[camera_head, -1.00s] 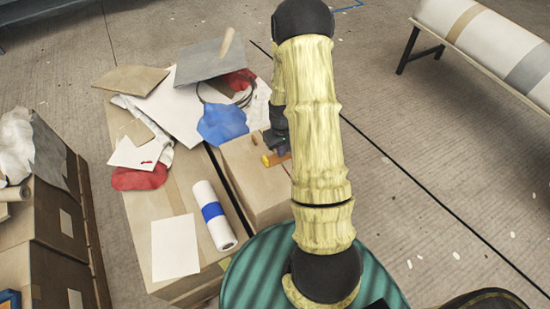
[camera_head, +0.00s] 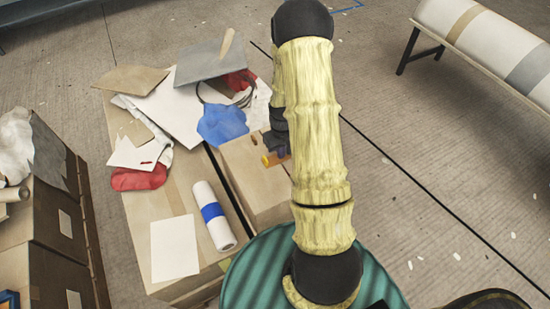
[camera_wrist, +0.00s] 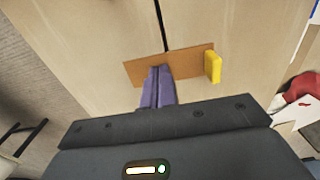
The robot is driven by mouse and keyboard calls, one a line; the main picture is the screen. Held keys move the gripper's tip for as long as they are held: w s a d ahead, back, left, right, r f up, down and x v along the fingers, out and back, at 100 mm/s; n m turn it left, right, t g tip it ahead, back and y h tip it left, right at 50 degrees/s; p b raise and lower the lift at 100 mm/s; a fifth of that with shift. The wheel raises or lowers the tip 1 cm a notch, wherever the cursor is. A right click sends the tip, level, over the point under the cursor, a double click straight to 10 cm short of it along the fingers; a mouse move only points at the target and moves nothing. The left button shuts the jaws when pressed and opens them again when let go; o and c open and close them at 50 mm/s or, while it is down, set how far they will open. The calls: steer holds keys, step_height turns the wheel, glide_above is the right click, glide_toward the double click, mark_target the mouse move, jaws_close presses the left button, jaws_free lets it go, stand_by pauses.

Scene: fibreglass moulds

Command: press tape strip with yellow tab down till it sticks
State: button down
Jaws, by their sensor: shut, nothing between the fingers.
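The tape strip (camera_wrist: 190,66) is a flat brown-orange band lying across the dark seam of a cardboard box in the wrist view. Its yellow tab (camera_wrist: 212,66) is at the right end and stands up a little. In the head view the yellow tab (camera_head: 268,160) shows just left of my arm. My gripper (camera_wrist: 160,70) has its purple fingers together and empty, with the tips over the strip, left of the tab. I cannot tell from the picture how firmly they touch it. In the head view my gripper (camera_head: 283,153) is partly hidden by my arm.
A bench with a long roll (camera_head: 490,45) stands right.

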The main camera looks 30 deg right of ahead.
steer(key=shift+r, duration=0.1)
steer(key=shift+r+p, duration=2.85)
steer(key=shift+r, duration=0.5)
steer(key=s+a+r+t+p, duration=0.1)
steer(key=s+a+r, duration=0.3)
steer(key=r, duration=0.4)
steer(key=s+a+r+p, duration=0.2)
steer(key=s+a+r, duration=0.2)
steer(key=r, duration=0.4)
steer(key=s+a+r+t+p, duration=0.1)
steer(key=s+a+r, duration=0.3)
steer(key=r, duration=0.5)
steer(key=shift+s+a+t+p, duration=0.3)
steer(key=shift+a+p, duration=0.25)
steer(key=shift+a, duration=0.25)
steer(key=shift+r, duration=0.1)
